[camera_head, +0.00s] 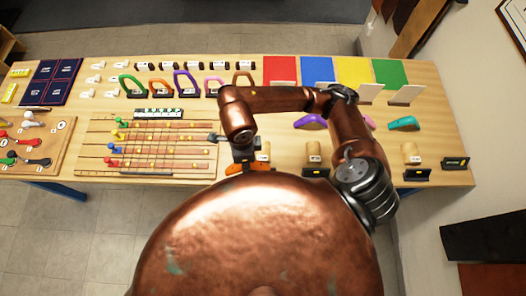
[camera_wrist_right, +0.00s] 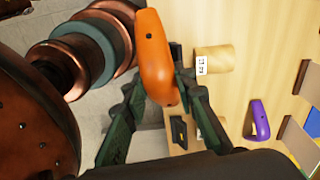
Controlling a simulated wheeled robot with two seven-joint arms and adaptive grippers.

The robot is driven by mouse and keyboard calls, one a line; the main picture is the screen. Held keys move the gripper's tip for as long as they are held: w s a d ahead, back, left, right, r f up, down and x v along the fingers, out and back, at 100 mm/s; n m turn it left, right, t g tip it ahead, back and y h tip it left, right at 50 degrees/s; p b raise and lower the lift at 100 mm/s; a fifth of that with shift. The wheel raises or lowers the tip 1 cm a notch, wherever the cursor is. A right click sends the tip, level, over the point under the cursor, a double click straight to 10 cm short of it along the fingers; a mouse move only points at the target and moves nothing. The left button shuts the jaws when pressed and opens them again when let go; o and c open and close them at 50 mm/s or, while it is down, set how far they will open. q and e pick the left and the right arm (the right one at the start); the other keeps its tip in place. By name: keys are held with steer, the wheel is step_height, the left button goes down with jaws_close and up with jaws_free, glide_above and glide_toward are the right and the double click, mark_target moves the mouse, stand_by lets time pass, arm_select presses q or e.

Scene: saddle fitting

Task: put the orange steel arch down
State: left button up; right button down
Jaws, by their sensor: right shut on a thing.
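The orange steel arch (camera_wrist_right: 153,60) is held between the dark green fingers of my right gripper (camera_wrist_right: 160,88) in the right wrist view. In the head view, a small part of the orange arch (camera_head: 236,168) shows at the front of the table, just above my copper body. My body and right arm hide most of the right gripper there. I cannot tell whether the arch touches the table. My left gripper is in neither view.
Wooden cylinders (camera_head: 314,150) with labels and dark holders (camera_head: 416,175) stand along the front right. A purple arch (camera_head: 311,121) and a teal arch (camera_head: 403,123) lie behind them. A slotted board (camera_head: 150,150) with coloured knobs is left. Coloured squares (camera_head: 316,70) lie at the back.

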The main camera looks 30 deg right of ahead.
steer(key=shift+s+a+r+m, duration=0.15)
steer(key=shift+s+m, duration=0.1)
steer(key=shift+m, duration=0.45)
steer(key=w+d+f+p, duration=0.1)
steer(key=w+d+f, duration=0.1)
steer(key=d, duration=0.1)
steer(key=w+d+f+p, duration=0.1)
steer(key=w+d+f, duration=0.4)
steer(key=d+f, duration=0.1)
steer(key=d, duration=0.1)
steer(key=shift+w+f+p, duration=0.2)
steer(key=shift+w+p, duration=0.1)
steer(key=shift+p, duration=0.1)
steer(key=shift+w+d+f, duration=0.2)
steer(key=shift+d+f, duration=0.2)
steer(key=shift+f, duration=0.1)
step_height(320, 180, down, 3)
steer(key=shift+w+d+f+p, duration=0.1)
steer(key=shift+w+d+p, duration=0.05)
steer(key=shift+p, duration=0.6)
steer(key=shift+f, duration=0.15)
steer(key=shift+f, duration=0.1)
